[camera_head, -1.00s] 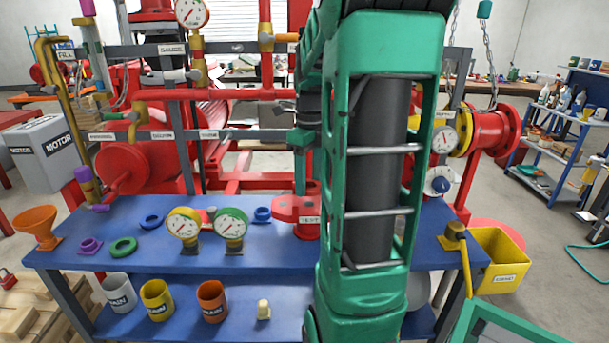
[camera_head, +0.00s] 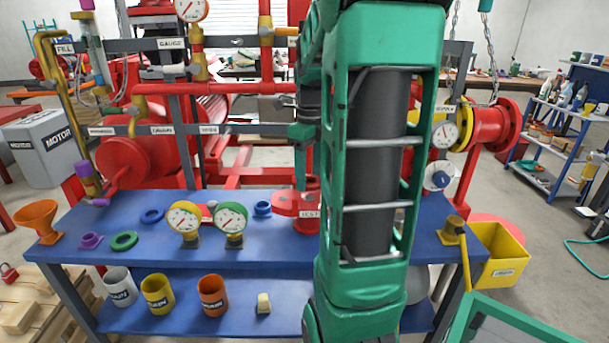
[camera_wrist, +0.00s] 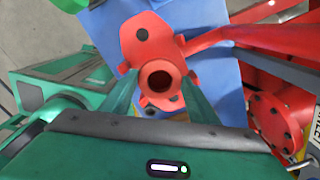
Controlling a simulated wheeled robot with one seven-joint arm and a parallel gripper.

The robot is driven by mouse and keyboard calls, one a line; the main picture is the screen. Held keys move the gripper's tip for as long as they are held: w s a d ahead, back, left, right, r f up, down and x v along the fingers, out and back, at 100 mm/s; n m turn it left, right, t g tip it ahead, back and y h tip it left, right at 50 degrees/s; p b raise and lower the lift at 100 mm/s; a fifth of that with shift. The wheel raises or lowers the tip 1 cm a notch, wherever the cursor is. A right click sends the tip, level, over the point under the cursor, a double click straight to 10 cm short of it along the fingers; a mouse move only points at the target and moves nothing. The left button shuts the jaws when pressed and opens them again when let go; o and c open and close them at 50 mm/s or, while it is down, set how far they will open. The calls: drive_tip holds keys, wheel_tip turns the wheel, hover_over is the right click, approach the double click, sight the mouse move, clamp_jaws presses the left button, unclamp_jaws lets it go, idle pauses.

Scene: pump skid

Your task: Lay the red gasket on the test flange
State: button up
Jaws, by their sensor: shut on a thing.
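The red test flange (camera_head: 292,206), with a label on its front, stands on the blue bench. In the wrist view its bolt-holed red plate (camera_wrist: 147,38) shows beyond my fingertips. My gripper (camera_wrist: 160,88) points down over it, shut on the raised collar of the red gasket (camera_wrist: 160,73), whose round hole is dark. In the head view my arm hides most of my gripper (camera_head: 304,168) and part of the flange. The gasket overlaps the flange in the wrist view; I cannot tell whether they touch.
Two gauges (camera_head: 231,218) stand left of the flange on the blue bench (camera_head: 270,244). Red pipework (camera_head: 240,88) rises behind. A yellow bin (camera_head: 497,254) hangs at the right.

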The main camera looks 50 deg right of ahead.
sight(309, 179)
drive_tip(key=shift+f, duration=2.15)
idle(0.7)
drive_tip(key=o, duration=1.1)
drive_tip(key=shift+r, duration=0.1)
wheel_tip(309, 179, up, 10)
drive_tip(key=shift+w+f, duration=0.1)
drive_tip(key=shift+r, duration=0.35)
